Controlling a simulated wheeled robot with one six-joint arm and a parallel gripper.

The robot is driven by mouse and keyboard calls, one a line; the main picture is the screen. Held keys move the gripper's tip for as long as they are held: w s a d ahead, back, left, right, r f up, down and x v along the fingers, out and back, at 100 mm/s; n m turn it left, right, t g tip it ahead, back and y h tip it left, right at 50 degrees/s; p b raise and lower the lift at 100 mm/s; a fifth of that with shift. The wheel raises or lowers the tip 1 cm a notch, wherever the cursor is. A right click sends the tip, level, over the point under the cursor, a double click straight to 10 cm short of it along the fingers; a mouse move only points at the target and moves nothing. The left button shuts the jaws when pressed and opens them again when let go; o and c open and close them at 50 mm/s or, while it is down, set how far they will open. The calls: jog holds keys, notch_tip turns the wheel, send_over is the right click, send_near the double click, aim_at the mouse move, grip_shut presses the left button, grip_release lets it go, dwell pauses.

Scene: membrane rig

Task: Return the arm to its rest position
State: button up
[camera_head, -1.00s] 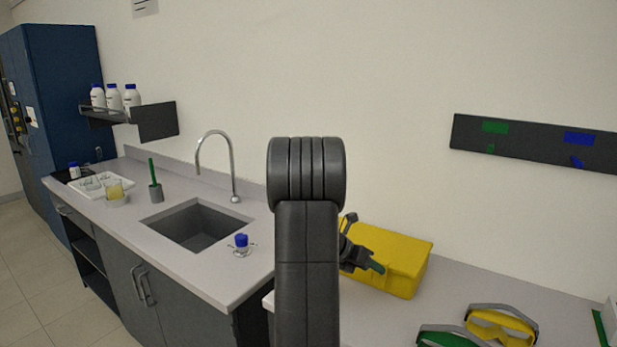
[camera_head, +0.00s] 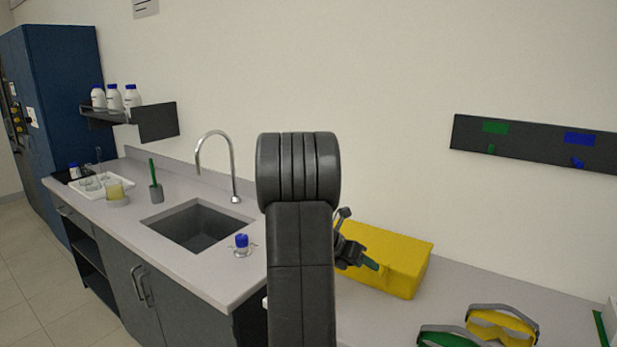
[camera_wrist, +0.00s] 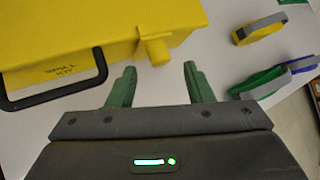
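My arm stands upright in the middle of the head view, in front of the counter. My gripper (camera_head: 371,264) shows just right of it, in front of the yellow box. In the wrist view my gripper (camera_wrist: 158,82) has its two green fingers spread apart with nothing between them. The yellow box (camera_wrist: 100,35), with a black handle and dark lettering, lies just beyond the fingertips. It also shows in the head view (camera_head: 405,262).
Yellow goggles (camera_head: 502,326) and green goggles (camera_head: 450,338) lie on the right counter. A dark wall panel (camera_head: 535,143) hangs above. A sink (camera_head: 205,228) with a tall tap is at left, beside a small blue-capped vessel (camera_head: 242,242). Bottles (camera_head: 114,97) stand on a shelf.

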jog(key=v, duration=0.9)
jog(key=x, duration=1.4)
jog(key=shift+w+d+f, duration=0.15)
jog(key=shift+d+f, duration=0.05)
jog(key=shift+d, duration=0.05)
jog(key=s+a+f+b, duration=0.1)
jog(key=s+f+b, duration=0.1)
jog(key=shift+a+b, duration=0.2)
jog(key=shift+b, duration=0.2)
jog(key=b, duration=0.1)
jog(key=f+b, duration=0.1)
jog(key=b, duration=0.1)
jog(key=shift+s+a, duration=0.25)
jog(key=shift+s, duration=0.1)
jog(key=b, duration=0.2)
jog(key=f+t+h+b, duration=0.1)
jog(key=b, duration=0.1)
jog(key=shift+s+a+b, duration=0.15)
jog(key=shift+s+b, duration=0.05)
jog(key=shift+b, duration=0.1)
jog(key=b, duration=0.5)
jog(key=f+m+t+h+b, duration=0.1)
jog(key=b, duration=0.4)
jog(key=shift+s+a+f+t+h, duration=0.2)
jog(key=shift+s+f+t+h, duration=0.1)
jog(key=shift+b, duration=0.7)
jog(key=shift+s+r, duration=0.1)
